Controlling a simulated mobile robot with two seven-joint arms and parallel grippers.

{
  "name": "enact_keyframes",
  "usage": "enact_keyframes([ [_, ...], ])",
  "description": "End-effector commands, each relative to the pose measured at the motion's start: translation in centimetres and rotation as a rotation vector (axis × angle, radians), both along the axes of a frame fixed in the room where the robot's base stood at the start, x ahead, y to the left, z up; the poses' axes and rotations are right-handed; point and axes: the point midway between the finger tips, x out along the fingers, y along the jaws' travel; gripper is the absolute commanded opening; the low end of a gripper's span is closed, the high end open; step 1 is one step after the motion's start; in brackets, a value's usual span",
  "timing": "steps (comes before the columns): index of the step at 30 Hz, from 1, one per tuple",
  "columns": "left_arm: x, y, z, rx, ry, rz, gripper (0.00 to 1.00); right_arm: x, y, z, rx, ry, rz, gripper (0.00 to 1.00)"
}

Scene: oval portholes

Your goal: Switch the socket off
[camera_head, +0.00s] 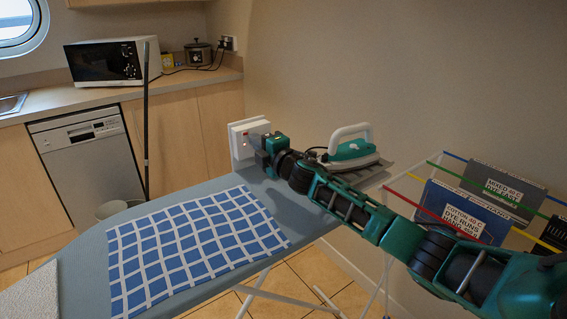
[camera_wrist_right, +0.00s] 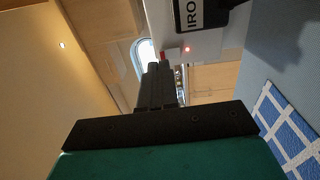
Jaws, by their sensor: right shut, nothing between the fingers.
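My right gripper (camera_head: 262,143) is shut and empty, close in front of the socket. In the right wrist view its fingertips (camera_wrist_right: 158,68) point at the red switch part; I cannot tell whether they touch it. My left gripper is not in view.
An iron (camera_head: 352,150) stands on its rest right behind my right arm. A blue checked cloth (camera_head: 195,245) lies on the ironing board (camera_head: 85,262). A microwave (camera_head: 112,61) is on the counter.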

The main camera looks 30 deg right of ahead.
Motion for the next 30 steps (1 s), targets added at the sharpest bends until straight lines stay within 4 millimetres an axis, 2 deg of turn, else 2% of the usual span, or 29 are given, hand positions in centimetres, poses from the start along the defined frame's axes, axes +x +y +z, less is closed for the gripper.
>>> enact_keyframes([
  [6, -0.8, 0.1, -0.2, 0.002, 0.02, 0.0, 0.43, -3.1, -0.3, -0.3, -0.003, 0.005, 0.005, 0.0],
  [12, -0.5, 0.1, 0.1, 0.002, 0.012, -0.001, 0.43, -6.5, -0.6, -0.5, -0.002, 0.006, 0.005, 0.0],
  [18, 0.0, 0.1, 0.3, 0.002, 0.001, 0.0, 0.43, -9.0, -0.8, -0.5, -0.001, 0.005, 0.005, 0.0],
  [24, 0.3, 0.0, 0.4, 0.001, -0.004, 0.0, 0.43, -10.0, -0.9, -0.4, -0.001, 0.005, 0.004, 0.0],
  [30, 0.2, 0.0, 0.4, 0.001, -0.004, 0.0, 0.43, -10.1, -0.9, -0.4, 0.0, 0.004, 0.004, 0.0],
])
